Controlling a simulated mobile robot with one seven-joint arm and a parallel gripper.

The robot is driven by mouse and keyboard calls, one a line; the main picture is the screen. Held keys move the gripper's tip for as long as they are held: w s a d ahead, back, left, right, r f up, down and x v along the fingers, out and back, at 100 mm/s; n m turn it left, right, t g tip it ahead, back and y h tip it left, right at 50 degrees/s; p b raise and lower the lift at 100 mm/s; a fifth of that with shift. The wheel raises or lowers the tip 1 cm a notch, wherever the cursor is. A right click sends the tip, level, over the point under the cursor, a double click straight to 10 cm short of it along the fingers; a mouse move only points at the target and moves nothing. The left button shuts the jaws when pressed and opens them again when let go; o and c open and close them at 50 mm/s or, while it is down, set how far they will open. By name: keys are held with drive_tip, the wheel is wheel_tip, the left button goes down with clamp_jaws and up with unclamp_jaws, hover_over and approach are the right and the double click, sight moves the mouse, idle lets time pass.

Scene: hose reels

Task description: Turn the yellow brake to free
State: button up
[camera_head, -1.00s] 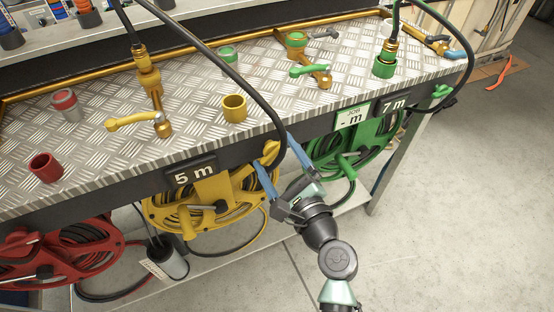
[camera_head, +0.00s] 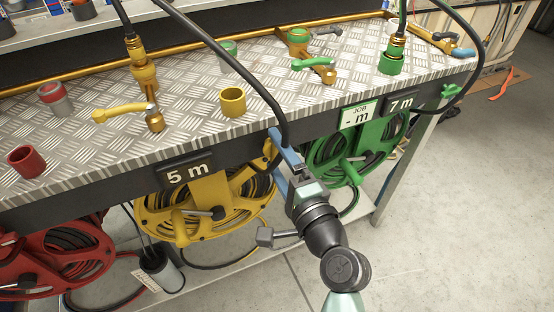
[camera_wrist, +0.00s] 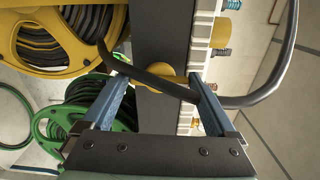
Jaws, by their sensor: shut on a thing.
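The yellow brake (camera_head: 268,151) is a yellow piece on the dark front rail of the bench, above the yellow reel (camera_head: 205,205). My gripper (camera_head: 272,147) reaches it from the front, with a blue finger on either side. In the wrist view the yellow brake (camera_wrist: 165,76) sits between the fingertips of my gripper (camera_wrist: 160,84), which is shut on it. A black hose (camera_wrist: 150,78) crosses in front of the brake there and hides part of it. The brake's markings cannot be made out.
The black hose (camera_head: 240,75) hangs over the bench edge close to my fingers. The green reel (camera_head: 350,155) is just right of my gripper, the red reel (camera_head: 60,255) at far left. A yellow valve handle (camera_head: 120,110) and cups stand on the metal top.

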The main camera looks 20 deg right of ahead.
drive_tip(key=shift+f+n, duration=0.1)
drive_tip(key=shift+n, duration=0.4)
drive_tip(key=o, duration=1)
drive_tip(key=s, duration=1.3)
drive_tip(key=shift+d, duration=0.2)
